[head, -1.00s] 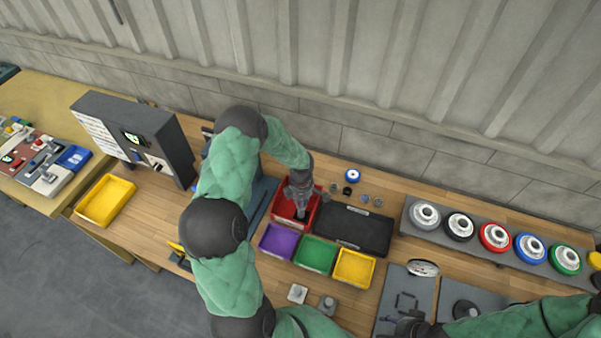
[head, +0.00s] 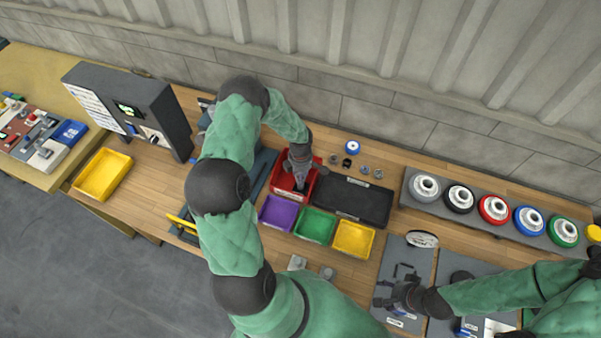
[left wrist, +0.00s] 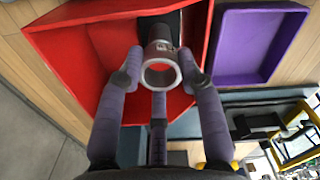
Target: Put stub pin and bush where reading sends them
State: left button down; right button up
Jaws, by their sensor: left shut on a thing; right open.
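My left gripper (head: 299,168) is over the red bin (head: 278,180), fingers pointing down into it. In the left wrist view, the left gripper (left wrist: 160,80) is shut on a metal ring-ended bush (left wrist: 158,73), held inside the red bin (left wrist: 75,45). A dark shape lies just beyond the bush; I cannot tell what it is. A grey reading box (head: 130,110) with a small green-lit display stands at the left; its text is too small to read. My right gripper (head: 385,292) is open and empty over a grey mat at the lower right. I cannot make out the stub pin.
Purple (head: 277,213), green (head: 315,226) and yellow (head: 353,239) bins sit in front of a black tray (head: 350,202). Several small parts stand behind it. A rack of coloured wheels (head: 495,211) is at right. Another yellow bin (head: 102,176) is at left.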

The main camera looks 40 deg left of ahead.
aim_at(378, 295)
jog(key=shift+f, duration=0.1)
dwell(0.3)
pick_arm(q)
jog(key=shift+f+b, duration=0.15)
jog(key=shift+b, duration=0.35)
pick_arm(e)
jog(key=shift+f, duration=0.35)
pick_arm(q)
jog(key=shift+f+b, duration=0.3)
jog(key=shift+b, duration=0.7)
pick_arm(e)
jog(key=shift+f, duration=1)
pick_arm(q)
jog(key=shift+f+b, duration=0.8)
jog(key=shift+b, duration=0.4)
pick_arm(e)
jog(key=shift+f, duration=1.2)
pick_arm(q)
jog(key=shift+f+b, duration=0.55)
jog(key=shift+b, duration=0.25)
pick_arm(e)
jog(key=shift+f, duration=0.8)
pick_arm(q)
jog(key=shift+f, duration=0.1)
pick_arm(e)
jog(key=shift+f, duration=0.15)
pick_arm(q)
jog(key=c, duration=0.7)
grip_release()
jog(key=shift+c, duration=0.2)
